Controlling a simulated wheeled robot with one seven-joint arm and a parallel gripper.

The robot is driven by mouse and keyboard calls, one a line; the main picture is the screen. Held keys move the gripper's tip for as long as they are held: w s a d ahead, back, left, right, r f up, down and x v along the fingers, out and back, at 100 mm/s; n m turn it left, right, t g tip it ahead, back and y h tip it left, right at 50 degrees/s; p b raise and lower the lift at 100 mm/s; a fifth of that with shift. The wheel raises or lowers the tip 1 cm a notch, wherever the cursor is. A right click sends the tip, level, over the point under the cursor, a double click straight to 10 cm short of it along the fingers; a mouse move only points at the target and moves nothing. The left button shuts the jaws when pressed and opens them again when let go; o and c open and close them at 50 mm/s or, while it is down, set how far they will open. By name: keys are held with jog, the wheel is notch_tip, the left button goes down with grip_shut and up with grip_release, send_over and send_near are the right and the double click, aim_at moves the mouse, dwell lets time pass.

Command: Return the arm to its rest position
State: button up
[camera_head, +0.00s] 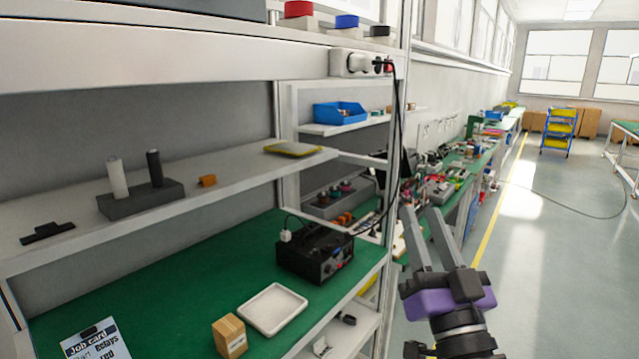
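My gripper (424,213) is at the lower right of the head camera view, to the right of the workbench shelves. It has two grey fingers on a purple and black body and points up and away. The fingertips stand apart with nothing between them, so it is open and empty. The lower part of my arm runs out of the bottom of the picture.
On the near green bench (150,290) are a black power unit (315,252), a white tray (272,309), a cardboard box (230,336) and a job card (95,343). A shelf (225,175) and upright post stand left of my gripper. The aisle floor (545,270) at right looks clear.

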jog(key=s+d+f+g+h, duration=0.2)
jog(key=s+d+f, duration=0.1)
jog(key=s+f, duration=1.35)
jog(key=s+f+g, duration=0.2)
jog(key=s+f, duration=0.3)
jog(key=s, duration=0.3)
jog(key=s+d+f+g, duration=0.1)
jog(key=s+f+g, duration=0.2)
jog(key=s, duration=0.6)
jog(key=s+d+f+n+g+h+b, duration=0.1)
jog(key=s+f+g, duration=0.1)
jog(key=s+f, duration=0.5)
jog(key=shift+s+g, duration=0.3)
jog(key=shift+s, duration=0.65)
